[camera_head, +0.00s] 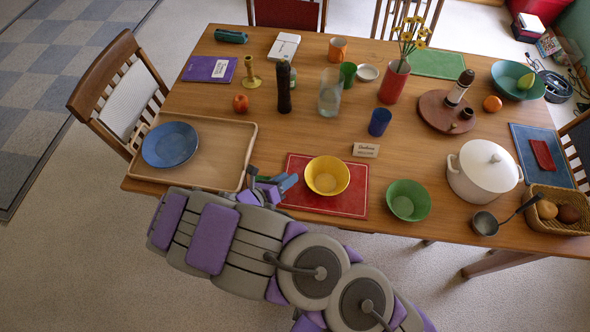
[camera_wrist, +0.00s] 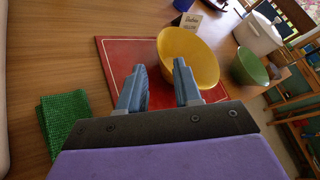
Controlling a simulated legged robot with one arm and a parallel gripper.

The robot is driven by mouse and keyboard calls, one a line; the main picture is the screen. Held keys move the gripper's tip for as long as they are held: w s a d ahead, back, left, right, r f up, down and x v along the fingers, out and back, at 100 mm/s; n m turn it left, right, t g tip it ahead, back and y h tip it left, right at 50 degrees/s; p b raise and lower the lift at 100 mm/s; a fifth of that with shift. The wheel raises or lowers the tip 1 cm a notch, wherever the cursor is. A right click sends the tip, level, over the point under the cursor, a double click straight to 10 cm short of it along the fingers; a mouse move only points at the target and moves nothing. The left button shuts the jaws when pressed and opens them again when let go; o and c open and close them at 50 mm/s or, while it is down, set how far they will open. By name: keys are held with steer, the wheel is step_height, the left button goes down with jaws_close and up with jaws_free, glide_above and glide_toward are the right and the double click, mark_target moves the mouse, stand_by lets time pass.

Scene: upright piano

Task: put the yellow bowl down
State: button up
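The yellow bowl (camera_head: 327,176) sits upright on the red placemat (camera_head: 296,166) at the table's front edge. In the wrist view the bowl (camera_wrist: 190,55) is just beyond my fingertips. My gripper (camera_head: 286,185) is low over the placemat's left side, left of the bowl. In the wrist view my gripper (camera_wrist: 160,82) has its two blue-grey fingers apart with nothing clasped between them. The right finger overlaps the bowl's near side in that view; I cannot tell whether it touches.
A green bowl (camera_head: 408,201) stands right of the placemat, beside a white pot (camera_head: 484,171). A wooden tray (camera_head: 225,137) with a blue plate (camera_head: 170,144) is at left. A name card (camera_head: 366,150) and a blue cup (camera_head: 380,122) stand behind. A green cloth (camera_wrist: 64,125) lies left of my gripper.

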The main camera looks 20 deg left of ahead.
steer(key=shift+v, duration=0.8)
